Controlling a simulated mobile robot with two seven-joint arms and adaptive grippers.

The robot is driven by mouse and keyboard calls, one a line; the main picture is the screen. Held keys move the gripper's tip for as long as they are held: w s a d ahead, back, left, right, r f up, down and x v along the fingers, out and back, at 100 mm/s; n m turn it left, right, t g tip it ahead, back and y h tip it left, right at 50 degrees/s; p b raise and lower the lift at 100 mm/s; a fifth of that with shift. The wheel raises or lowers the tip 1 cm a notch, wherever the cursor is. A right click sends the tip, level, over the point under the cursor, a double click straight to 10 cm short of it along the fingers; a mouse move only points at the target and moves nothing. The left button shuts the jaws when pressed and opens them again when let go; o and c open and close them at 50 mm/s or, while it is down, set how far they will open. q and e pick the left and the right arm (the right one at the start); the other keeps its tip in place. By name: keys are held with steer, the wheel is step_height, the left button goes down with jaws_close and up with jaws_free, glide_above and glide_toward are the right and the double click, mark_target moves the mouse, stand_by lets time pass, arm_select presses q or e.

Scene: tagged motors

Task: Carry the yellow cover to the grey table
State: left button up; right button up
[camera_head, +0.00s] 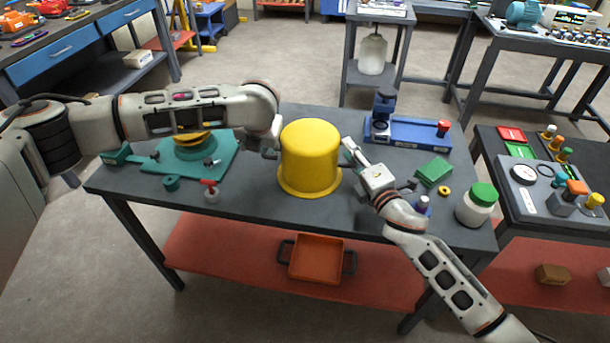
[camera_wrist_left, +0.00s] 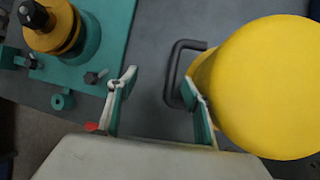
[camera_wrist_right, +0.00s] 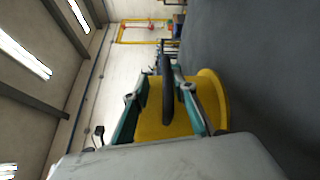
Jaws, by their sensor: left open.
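The yellow cover (camera_head: 311,152) stands upright on the dark grey tabletop (camera_head: 255,215) of the near workbench, its wide rim down. My left gripper (camera_head: 270,152) is at its left side. In the left wrist view the open fingers (camera_wrist_left: 158,80) are apart, with the cover's dark handle (camera_wrist_left: 171,75) near the right finger and the yellow cover (camera_wrist_left: 270,85) beyond. My right gripper (camera_head: 350,152) is at its right side. In the right wrist view its fingers (camera_wrist_right: 157,82) are apart, a dark handle bar (camera_wrist_right: 167,95) showing between them, closer to the right finger.
A teal plate (camera_head: 225,160) with a motor lies left, partly behind my left arm. A blue fixture (camera_head: 405,132), green block (camera_head: 434,171) and green-lidded jar (camera_head: 477,205) stand right. An orange tray (camera_head: 316,258) is on the lower shelf. Other tables stand behind and right.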

arm_select(q)
steer(key=v, duration=1.1)
steer(key=shift+s+r, duration=0.2)
steer(key=shift+r, duration=0.15)
arm_select(e)
steer(key=o, duration=0.8)
steer(key=shift+o, duration=0.2)
steer(key=v, duration=1.2)
arm_select(q)
steer(key=shift+d, duration=0.1)
arm_select(e)
steer(key=shift+s, duration=0.1)
